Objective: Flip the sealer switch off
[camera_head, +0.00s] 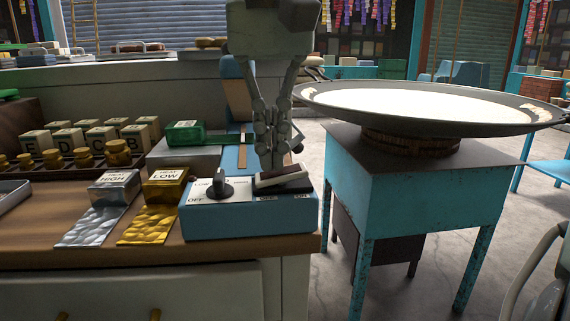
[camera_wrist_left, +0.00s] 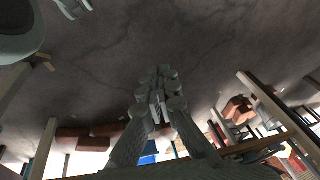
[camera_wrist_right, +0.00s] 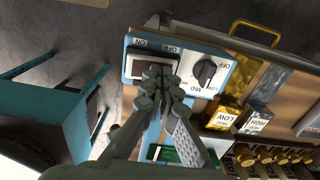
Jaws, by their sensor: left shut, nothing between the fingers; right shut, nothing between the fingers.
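The sealer (camera_head: 248,222) is a blue box with a white top plate at the front right of the wooden counter. Its rocker switch (camera_head: 284,181) sits on the right of the plate, with OFF marked on the left and ON on the right. The switch also shows in the right wrist view (camera_wrist_right: 146,66). My right gripper (camera_head: 272,160) is shut and empty, pointing down right at the switch; I cannot tell whether the fingertips touch it. Part of the rocker is hidden behind the fingers in the right wrist view. My left gripper (camera_wrist_left: 160,85) is shut and empty over bare floor.
A dark knob (camera_head: 222,184) stands beside the switch on the sealer. Silver (camera_head: 98,217) and gold (camera_head: 155,217) packets lie to its left, near several lettered blocks. A blue stand (camera_head: 415,195) with a large round pan (camera_head: 430,104) is on the right, across a floor gap.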

